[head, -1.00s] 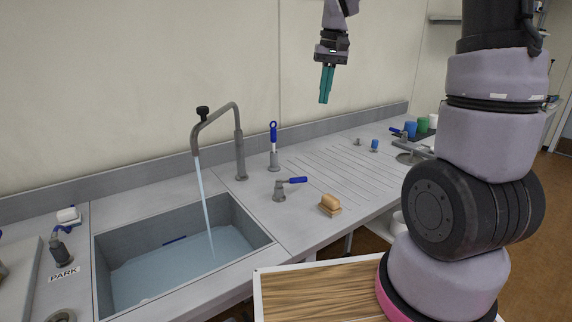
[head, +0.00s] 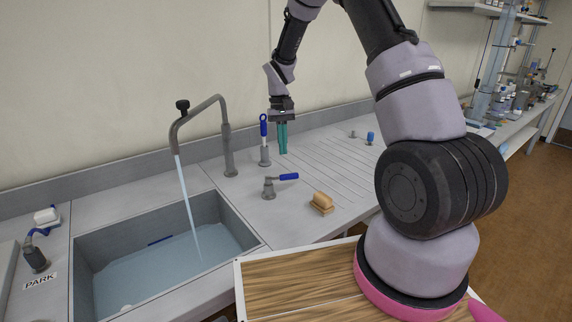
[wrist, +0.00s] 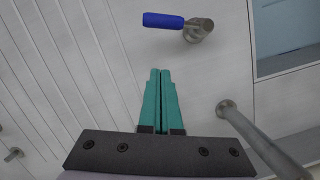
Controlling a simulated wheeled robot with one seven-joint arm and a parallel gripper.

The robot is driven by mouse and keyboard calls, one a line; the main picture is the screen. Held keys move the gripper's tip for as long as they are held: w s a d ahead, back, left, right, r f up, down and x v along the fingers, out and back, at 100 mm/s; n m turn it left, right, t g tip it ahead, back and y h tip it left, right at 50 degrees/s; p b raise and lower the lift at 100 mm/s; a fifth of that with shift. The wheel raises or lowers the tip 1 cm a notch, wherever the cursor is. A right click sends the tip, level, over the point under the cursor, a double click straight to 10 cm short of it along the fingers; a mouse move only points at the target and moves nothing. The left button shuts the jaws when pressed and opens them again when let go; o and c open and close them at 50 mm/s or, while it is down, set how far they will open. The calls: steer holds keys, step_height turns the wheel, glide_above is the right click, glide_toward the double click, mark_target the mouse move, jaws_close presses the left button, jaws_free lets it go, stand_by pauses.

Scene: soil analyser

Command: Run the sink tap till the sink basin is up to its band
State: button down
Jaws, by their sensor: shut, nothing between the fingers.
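The sink basin (head: 88,262) holds blue water, and a stream runs into it from the curved tap spout (head: 226,140). A short dark blue band mark (head: 160,240) shows on the basin's back wall, just above the water or at its surface; I cannot tell exactly. A tap with a blue lever (head: 288,177) stands right of the basin, its lever pointing right. In the wrist view this blue lever (wrist: 163,20) lies ahead of the fingertips. My gripper (head: 283,152) has teal fingers, shut and empty, above the counter behind the lever. It also shows in the wrist view (wrist: 160,72).
An upright blue-handled fitting (head: 263,128) stands close left of my gripper. A wooden brush (head: 321,203) lies right of the lever tap. The grooved drainboard (head: 340,165) is mostly clear. A PARK label (head: 40,281) and another blue-handled fitting (head: 35,258) are left of the basin.

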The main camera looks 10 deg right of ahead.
mark_target(283, 178)
steer(key=x, duration=0.3)
steer(key=shift+s+f, duration=0.1)
steer(key=shift+f, duration=0.3)
steer(key=s, duration=0.2)
steer(key=shift+s+f, duration=0.1)
steer(key=shift+s, duration=0.25)
steer(key=shift+s+f, duration=0.15)
steer(key=shift+s, duration=0.45)
